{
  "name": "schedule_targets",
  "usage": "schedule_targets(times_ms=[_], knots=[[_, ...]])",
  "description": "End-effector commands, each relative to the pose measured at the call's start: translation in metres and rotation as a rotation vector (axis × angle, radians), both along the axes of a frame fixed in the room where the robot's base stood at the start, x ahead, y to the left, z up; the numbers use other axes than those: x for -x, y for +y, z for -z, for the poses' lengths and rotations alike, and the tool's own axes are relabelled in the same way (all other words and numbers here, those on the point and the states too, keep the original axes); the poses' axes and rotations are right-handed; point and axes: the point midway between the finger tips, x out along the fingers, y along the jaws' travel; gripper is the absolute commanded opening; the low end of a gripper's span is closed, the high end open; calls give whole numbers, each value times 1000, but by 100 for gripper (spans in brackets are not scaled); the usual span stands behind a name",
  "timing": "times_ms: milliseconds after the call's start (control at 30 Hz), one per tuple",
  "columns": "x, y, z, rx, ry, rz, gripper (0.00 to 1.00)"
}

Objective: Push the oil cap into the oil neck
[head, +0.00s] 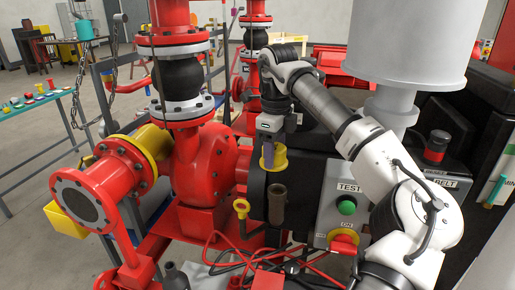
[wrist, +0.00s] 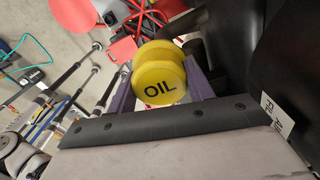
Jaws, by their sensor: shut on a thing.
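My gripper (head: 269,158) is shut on the yellow oil cap (head: 281,159). In the wrist view the round cap (wrist: 158,88), marked OIL, sits between the two purple fingers of my gripper (wrist: 160,80). The oil neck (head: 277,204) is a dark brownish upright tube in the head view. The cap shows above the neck's top there, with a visible gap between them.
A yellow ring handle (head: 241,207) stands left of the neck. A grey control box with a green TEST button (head: 347,207) and a red knob on yellow (head: 344,242) is close on the right. The red pump (head: 204,165) stands left. Red and black cables lie below.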

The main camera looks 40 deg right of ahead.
Motion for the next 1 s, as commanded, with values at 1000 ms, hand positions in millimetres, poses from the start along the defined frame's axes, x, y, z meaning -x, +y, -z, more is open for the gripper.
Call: schedule_targets(times_ms=[1000], knots=[[9, -10, 43, 1, 0, 2, 24]])
